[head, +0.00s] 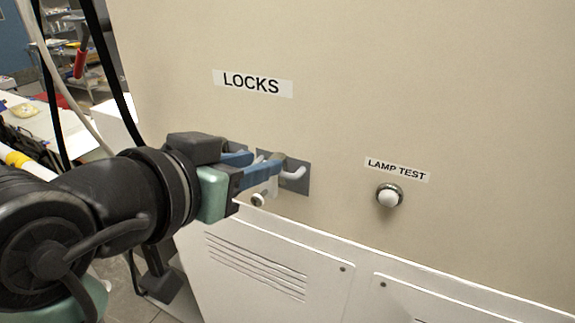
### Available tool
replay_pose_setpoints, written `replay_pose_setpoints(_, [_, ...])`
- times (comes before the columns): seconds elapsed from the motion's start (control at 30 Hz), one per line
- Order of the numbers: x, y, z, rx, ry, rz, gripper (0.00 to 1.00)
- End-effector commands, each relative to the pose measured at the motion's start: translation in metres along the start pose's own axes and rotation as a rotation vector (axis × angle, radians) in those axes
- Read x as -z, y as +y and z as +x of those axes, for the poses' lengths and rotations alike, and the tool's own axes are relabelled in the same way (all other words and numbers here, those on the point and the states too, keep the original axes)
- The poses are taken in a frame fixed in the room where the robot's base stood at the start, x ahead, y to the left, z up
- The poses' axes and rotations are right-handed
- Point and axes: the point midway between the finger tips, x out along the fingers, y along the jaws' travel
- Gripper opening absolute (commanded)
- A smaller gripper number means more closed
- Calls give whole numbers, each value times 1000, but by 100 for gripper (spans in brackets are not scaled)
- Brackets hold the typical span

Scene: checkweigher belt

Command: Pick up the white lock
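My gripper (262,163) reaches in from the left with two blue fingers at the grey hook plates under the LOCKS label. The fingers are apart, with a light gap between their tips. A white piece (271,187), apparently part of the white lock, shows just below the near finger. That finger hides most of it, so I cannot tell whether the fingers touch it. A pale hook (293,174) sticks out of the right grey plate (302,185), just right of the fingertips.
The LOCKS label (252,83) is above on the beige panel. The white LAMP TEST button (388,197) is to the right. A white vented cover (265,270) juts out below. Cables hang at upper left.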

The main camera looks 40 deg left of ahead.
Motion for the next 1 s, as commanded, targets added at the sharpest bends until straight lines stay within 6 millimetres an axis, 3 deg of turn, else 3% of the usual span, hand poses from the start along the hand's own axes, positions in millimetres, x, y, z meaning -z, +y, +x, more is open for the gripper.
replay_pose_setpoints(0.23, [-1,1,34,-2,-3,-2,36])
replay_pose_setpoints(0.53, [-2,1,41,0,0,0,36])
replay_pose_setpoints(0.57, [-2,1,41,0,0,0,34])
replay_pose_setpoints(0.77, [-2,1,40,0,0,-1,0])
replay_pose_setpoints(1.0, [-2,1,40,0,2,0,0])
